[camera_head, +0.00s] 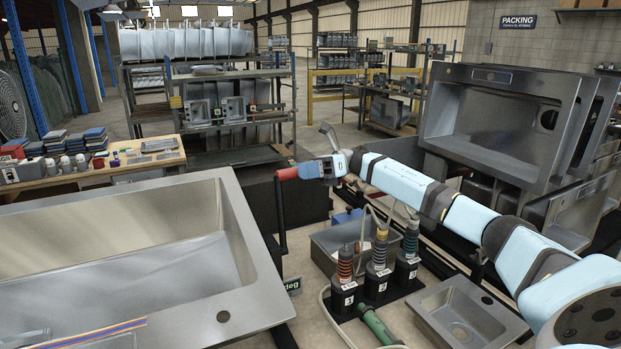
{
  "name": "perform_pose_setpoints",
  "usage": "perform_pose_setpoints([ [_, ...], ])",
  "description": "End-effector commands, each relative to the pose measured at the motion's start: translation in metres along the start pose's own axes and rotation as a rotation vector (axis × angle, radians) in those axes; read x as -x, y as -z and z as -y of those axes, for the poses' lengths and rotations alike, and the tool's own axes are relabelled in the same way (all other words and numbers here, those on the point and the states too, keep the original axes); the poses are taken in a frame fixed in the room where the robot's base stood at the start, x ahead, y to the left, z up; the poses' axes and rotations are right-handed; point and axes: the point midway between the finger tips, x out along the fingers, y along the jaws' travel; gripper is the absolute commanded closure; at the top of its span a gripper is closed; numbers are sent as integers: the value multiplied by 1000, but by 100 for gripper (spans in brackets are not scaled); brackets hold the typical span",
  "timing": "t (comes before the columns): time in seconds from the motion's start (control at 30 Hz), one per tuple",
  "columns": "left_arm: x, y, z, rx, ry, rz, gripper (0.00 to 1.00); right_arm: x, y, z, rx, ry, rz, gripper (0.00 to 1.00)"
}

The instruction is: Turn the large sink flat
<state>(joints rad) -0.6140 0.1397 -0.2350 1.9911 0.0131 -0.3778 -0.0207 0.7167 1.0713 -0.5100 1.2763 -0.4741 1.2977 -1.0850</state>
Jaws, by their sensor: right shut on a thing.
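The large sink (258,290) fills the lower left, a grey steel basin with its inside facing up and towards me. Its near and left parts run out of the picture, so I cannot tell its exact tilt. A black lever with a red handle (287,174) stands upright at the sink's right side. My right gripper (303,172) reaches in from the right and is shut on the red handle. The fingertips are small and partly hidden at the handle. A sign ending in "deg" (293,285) sits beside the sink's right edge. My left gripper is out of view.
Several numbered dark bottles with coiled tops (376,280) stand below my right arm. A small sink (462,309) lies at lower right, and large sinks (500,120) stand racked at right. A wooden bench (160,160) with tools is at left.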

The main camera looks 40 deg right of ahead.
Motion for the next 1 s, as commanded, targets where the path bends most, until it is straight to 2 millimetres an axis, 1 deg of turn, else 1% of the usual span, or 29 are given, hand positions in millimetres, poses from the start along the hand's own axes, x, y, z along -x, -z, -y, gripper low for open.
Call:
perform_pose_setpoints([
  [0.03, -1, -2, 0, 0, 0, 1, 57, 0, -4, 7, -26, 2, 8, 100],
  [0.2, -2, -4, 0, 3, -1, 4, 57, 0, -7, 27, -127, 2, 7, 100],
  [0.4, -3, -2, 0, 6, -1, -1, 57, 1, -8, 42, -205, 2, 6, 100],
  [0.6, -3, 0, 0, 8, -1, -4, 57, 0, -7, 47, -236, 1, 3, 100],
  [0.97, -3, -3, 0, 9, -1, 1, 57, 0, -6, 48, -240, 1, 1, 100],
  [1.0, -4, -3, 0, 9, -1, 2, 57, 0, -6, 48, -240, 1, 1, 61],
])
